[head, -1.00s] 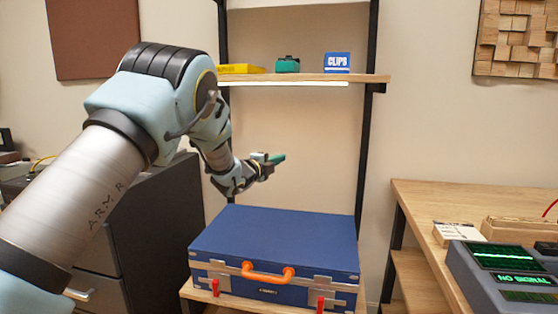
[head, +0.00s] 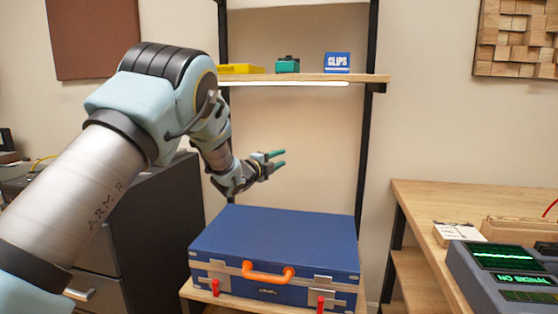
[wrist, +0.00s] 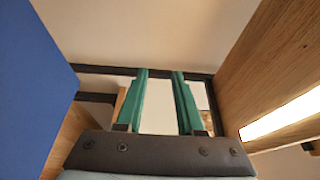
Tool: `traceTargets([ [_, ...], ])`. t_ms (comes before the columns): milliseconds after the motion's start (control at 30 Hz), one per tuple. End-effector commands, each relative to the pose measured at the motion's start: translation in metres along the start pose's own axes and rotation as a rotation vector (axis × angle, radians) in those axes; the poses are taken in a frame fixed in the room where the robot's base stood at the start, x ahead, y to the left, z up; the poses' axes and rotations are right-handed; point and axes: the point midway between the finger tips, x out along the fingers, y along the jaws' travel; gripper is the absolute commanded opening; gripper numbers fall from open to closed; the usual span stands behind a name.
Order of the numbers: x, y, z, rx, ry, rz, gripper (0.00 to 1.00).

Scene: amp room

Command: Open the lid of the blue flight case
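The blue flight case (head: 285,238) lies flat on a low wooden stand with its lid shut. It has an orange handle (head: 268,277) at the front middle and a red latch tab on each side, left (head: 215,287) and right (head: 320,303). My gripper (head: 279,158) is above the back part of the case, clear of it, pointing right. Its two green fingers are apart with nothing between them. In the wrist view, the fingers (wrist: 160,78) are parted and the case's blue surface (wrist: 35,90) fills the left side.
A wooden shelf (head: 300,78) with a lit strip hangs above my gripper, holding a yellow box, a green item and a CLIPS box (head: 337,62). Black uprights flank the case. A dark drawer cabinet (head: 165,225) stands left. A wooden desk (head: 430,200) with equipment stands right.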

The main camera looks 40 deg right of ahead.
Motion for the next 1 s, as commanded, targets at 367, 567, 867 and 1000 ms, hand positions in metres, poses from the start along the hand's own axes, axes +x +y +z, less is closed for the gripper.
traceTargets([
  [367, -0.035, 0.001, 0.001, 0.000, -0.002, 0.001, 0.37],
  [567, -0.075, 0.001, 0.001, 0.000, -0.003, 0.000, 0.37],
  [867, -0.107, 0.000, 0.000, 0.000, 0.000, 0.000, 0.37],
  [1000, -0.108, 0.000, 0.000, 0.000, 0.000, -0.001, 0.37],
])
